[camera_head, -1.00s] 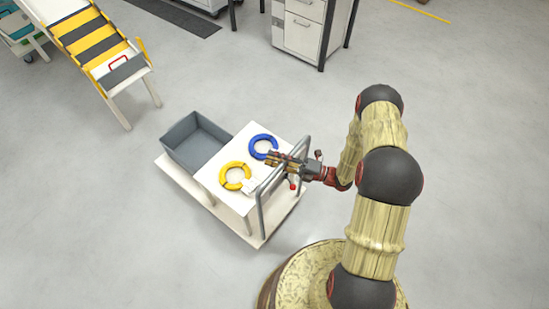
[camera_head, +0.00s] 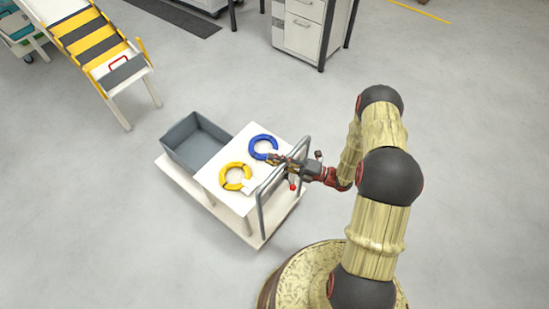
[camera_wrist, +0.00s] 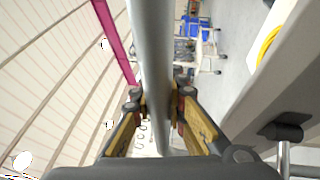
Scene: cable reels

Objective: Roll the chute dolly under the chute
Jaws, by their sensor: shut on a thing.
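The chute dolly (camera_head: 247,237) is a low white platform in the middle of the head view. It carries a grey open bin (camera_head: 196,146), a white box top and a grey tubular push handle (camera_head: 261,211). My gripper (camera_head: 281,160) is at the handle's top bar. In the wrist view my gripper (camera_wrist: 160,108) has its fingers on both sides of the grey handle bar (camera_wrist: 152,50), shut on it. The chute (camera_head: 92,42), with yellow and dark stripes on white legs, stands at the upper left, apart from the dolly.
A yellow ring (camera_head: 235,177) and a blue ring (camera_head: 263,147) lie on the dolly's white top. A white and grey cabinet (camera_head: 305,30) stands at the back. A dark mat (camera_head: 180,15) lies at the top. The floor between dolly and chute is clear.

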